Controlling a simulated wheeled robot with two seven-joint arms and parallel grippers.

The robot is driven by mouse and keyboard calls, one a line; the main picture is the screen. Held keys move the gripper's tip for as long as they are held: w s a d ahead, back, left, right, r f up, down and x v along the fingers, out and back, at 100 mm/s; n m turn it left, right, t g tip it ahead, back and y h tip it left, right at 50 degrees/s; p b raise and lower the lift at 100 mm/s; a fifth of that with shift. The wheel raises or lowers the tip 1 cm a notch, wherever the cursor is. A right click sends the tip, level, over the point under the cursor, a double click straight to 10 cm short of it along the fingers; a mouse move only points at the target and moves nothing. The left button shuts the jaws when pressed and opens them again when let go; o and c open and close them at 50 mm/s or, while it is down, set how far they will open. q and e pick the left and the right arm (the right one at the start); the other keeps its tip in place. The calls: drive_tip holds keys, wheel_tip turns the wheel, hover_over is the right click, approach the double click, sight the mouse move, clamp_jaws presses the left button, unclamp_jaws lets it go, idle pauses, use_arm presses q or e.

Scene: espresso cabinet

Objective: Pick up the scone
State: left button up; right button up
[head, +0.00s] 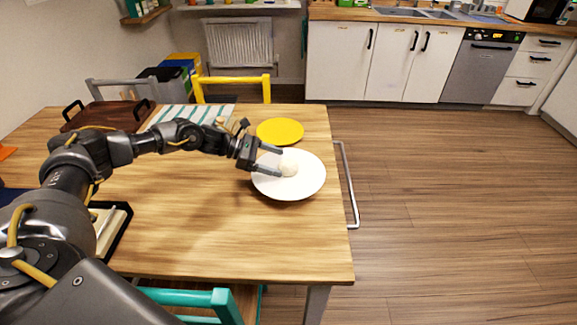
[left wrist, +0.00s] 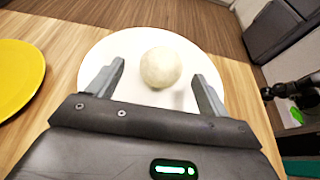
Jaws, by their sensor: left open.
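The scone (head: 288,169) is a pale, round lump on a white plate (head: 306,187) near the right edge of the wooden table. My left gripper (head: 274,160) is open at the scone, its two fingers over the plate. In the left wrist view the scone (left wrist: 160,67) sits between and just beyond the fingertips of the left gripper (left wrist: 163,78). A gap shows on each side of it, so the fingers are apart from it in that view. The white plate (left wrist: 100,53) lies beneath. My right gripper is in neither view.
A yellow plate (head: 280,131) lies just behind the white plate. A striped cloth (head: 190,113) and a brown tray (head: 105,116) are at the back left. A yellow chair (head: 232,82) stands behind the table, a teal chair (head: 200,300) in front. The table's front right is clear.

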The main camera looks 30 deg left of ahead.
sight(281, 162)
use_arm(q)
drive_tip(key=p+x, duration=0.1)
drive_tip(key=x, duration=0.3)
drive_tip(key=shift+s+d+r, duration=0.1)
drive_tip(key=shift+d+r, duration=0.05)
drive_tip(key=shift+d+f+p, duration=0.25)
drive_tip(key=shift+d+p, duration=0.05)
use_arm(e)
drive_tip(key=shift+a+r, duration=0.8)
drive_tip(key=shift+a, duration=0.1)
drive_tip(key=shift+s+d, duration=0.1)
use_arm(q)
drive_tip(key=c, duration=0.9)
drive_tip(key=shift+c, duration=0.8)
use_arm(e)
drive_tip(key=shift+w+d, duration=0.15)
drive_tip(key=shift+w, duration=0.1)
use_arm(q)
drive_tip(key=shift+r, duration=0.1)
